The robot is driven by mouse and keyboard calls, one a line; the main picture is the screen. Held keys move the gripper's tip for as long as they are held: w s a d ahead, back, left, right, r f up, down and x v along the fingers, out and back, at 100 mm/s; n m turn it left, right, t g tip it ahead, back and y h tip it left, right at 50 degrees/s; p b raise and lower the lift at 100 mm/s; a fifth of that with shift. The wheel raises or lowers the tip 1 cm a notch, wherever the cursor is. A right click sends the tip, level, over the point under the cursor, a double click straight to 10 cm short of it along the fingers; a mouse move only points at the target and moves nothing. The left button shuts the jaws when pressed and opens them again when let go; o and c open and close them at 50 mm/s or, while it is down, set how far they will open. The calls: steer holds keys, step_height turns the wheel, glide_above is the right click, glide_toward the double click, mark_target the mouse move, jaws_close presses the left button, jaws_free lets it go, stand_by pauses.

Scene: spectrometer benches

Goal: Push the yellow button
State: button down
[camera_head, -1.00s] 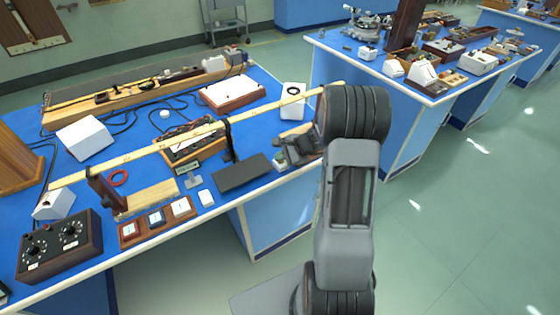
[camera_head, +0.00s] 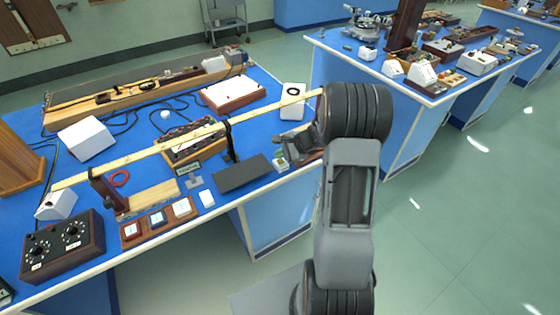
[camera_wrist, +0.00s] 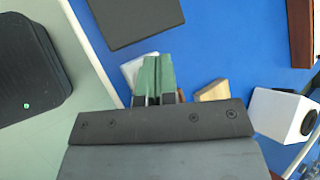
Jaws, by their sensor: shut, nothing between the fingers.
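No yellow button can be clearly made out. A small pale block with a greenish-yellow spot (camera_head: 281,163) sits near the blue bench's front edge, right of a dark plate (camera_head: 242,173); I cannot tell if the spot is a button. My gripper (camera_head: 294,153) is just right of this block, partly hidden by my arm. In the wrist view, my gripper's green fingers (camera_wrist: 157,65) are shut and empty. A white block (camera_wrist: 131,68) shows at their left side, partly covered by them. I cannot tell whether they touch it.
The dark plate also shows in the wrist view (camera_wrist: 135,18). A white box with a round dark opening (camera_wrist: 286,114) and a wooden piece (camera_wrist: 213,90) lie right of the fingers. A long wooden stick (camera_head: 150,151) crosses the bench towards my arm. Free floor lies right of the bench.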

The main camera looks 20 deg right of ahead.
mark_target(281, 162)
steer(key=shift+r+p, duration=1.7)
steer(key=shift+r, duration=0.85)
steer(key=shift+s+f, duration=0.15)
steer(key=s+a+n+g+h, duration=0.2)
steer(key=s+a+n+g, duration=0.15)
steer(key=s+n, duration=0.45)
steer(key=s+a+r+n+h, duration=0.2)
steer(key=s+a+r+n, duration=0.1)
steer(key=s+r, duration=0.3)
steer(key=s+a+r+n+t+h, duration=0.1)
steer(key=s+a+r+n+h, duration=0.1)
steer(key=s+a+r+n, duration=0.2)
steer(key=s+r+n, duration=0.2)
steer(key=s+r, duration=0.1)
steer(key=shift+r+h, duration=0.2)
steer(key=shift+h, duration=0.2)
steer(key=shift+s, duration=0.1)
